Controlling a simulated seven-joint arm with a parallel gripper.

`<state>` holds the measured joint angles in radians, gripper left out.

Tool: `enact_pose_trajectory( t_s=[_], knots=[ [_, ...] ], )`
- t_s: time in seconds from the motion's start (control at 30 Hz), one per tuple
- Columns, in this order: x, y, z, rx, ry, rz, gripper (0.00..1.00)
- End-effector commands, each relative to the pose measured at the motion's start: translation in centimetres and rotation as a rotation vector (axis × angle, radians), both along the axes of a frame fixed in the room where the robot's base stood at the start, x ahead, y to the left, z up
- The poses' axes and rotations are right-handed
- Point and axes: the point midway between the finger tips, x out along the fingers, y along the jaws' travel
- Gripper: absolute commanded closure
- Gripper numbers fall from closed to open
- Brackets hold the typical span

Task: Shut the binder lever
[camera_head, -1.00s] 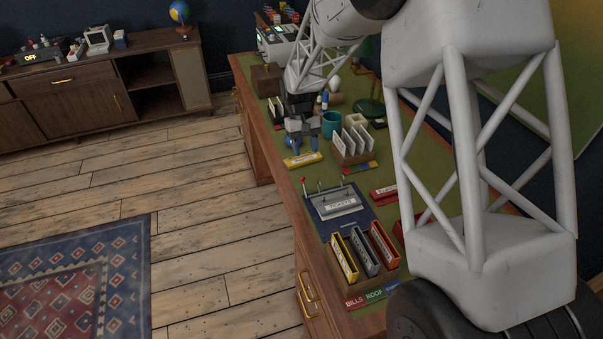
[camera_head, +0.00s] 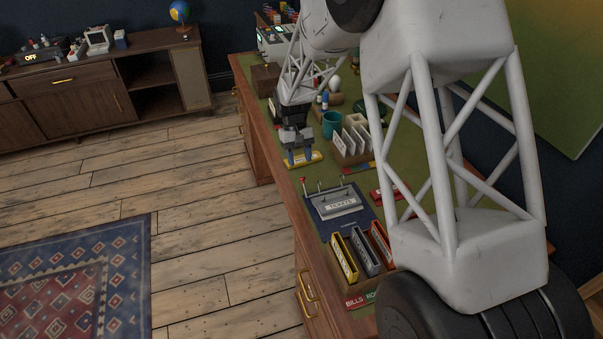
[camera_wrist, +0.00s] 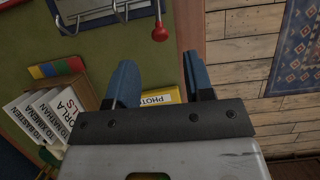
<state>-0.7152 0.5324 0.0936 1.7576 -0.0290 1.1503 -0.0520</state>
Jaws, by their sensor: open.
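The grey binder labelled TICKETS (camera_head: 342,206) lies open on a blue mat on the desk, its metal rings standing up. Its lever with a red knob (camera_head: 303,181) sticks up at the binder's back left corner. In the wrist view, the red knob (camera_wrist: 159,33) shows near the top, just beyond my fingertips, with part of the binder's metalwork beside it. My gripper (camera_head: 299,161), with blue fingers, is open and empty above the yellow PHOTOS label piece, apart from the lever. In the wrist view, its fingertips (camera_wrist: 159,60) are spread wide, pointing toward the knob.
The yellow piece (camera_head: 318,157) lies below my gripper. A card holder with white cards (camera_head: 351,146) and a teal mug (camera_head: 331,124) stand nearby. The desk's left edge is close to the lever.

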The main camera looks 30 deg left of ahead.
Motion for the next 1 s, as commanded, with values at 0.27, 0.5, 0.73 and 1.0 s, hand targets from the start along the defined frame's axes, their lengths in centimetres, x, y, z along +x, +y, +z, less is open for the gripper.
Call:
enact_pose_trajectory(
  t_s=[0.27,0.5,0.73,1.0],
  knots=[
    [-0.9,-0.9,-3.1,-0.001,0.001,0.000,0.52],
    [-1.5,-1.4,-4.9,-0.001,0.001,0.000,0.52],
    [-1.5,-1.5,-5.2,0.001,-0.001,0.000,0.52],
    [-1.5,-1.5,-5.2,0.001,-0.001,0.000,0.71]
  ],
)
